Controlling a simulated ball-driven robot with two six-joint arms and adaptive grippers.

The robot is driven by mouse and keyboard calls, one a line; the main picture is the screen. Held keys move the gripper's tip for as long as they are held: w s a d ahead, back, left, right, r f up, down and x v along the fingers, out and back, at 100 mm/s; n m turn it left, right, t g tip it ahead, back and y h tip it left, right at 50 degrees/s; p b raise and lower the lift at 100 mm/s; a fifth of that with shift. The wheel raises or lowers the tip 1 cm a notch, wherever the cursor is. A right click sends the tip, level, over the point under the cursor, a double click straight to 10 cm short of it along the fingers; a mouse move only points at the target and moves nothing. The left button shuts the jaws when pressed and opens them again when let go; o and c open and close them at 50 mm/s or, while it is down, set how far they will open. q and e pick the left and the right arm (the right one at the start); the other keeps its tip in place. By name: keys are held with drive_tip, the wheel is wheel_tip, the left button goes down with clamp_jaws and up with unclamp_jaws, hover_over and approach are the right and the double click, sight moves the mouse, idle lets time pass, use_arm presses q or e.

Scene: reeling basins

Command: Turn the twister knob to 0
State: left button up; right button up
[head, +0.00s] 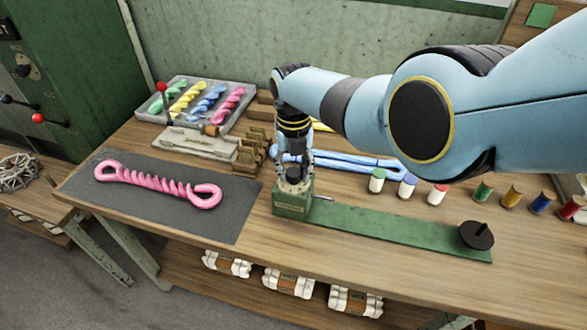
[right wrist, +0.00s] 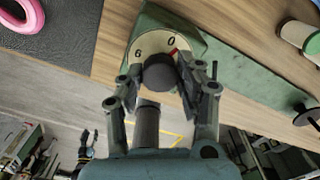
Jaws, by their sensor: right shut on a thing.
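The twister is a green box (head: 291,208) with a long green base plate on the workbench. In the right wrist view its pale round dial (right wrist: 149,45) shows a 0 and another digit that looks like a 6. The dark knob (right wrist: 160,72) sits at the dial's middle, and a red mark (right wrist: 173,51) shows beside it, close to the 0. My right gripper (head: 294,181) comes down from above onto the box. In the right wrist view its fingers (right wrist: 163,82) are shut on the knob, one on each side. My left gripper is not in the head view.
A pink twisted skein (head: 160,184) lies on a dark mat (head: 220,218) left of the twister. A grey tray (head: 240,112) of coloured skeins stands behind. Blue strands (head: 350,162), small jars and thread spools lie right. A black disc (head: 476,235) stands at the plate's right end.

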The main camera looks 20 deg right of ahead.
sight(294, 171)
idle(0.4)
drive_tip(key=o, duration=1.1)
drive_tip(key=shift+o, duration=0.2)
wheel_tip(294, 171, up, 12)
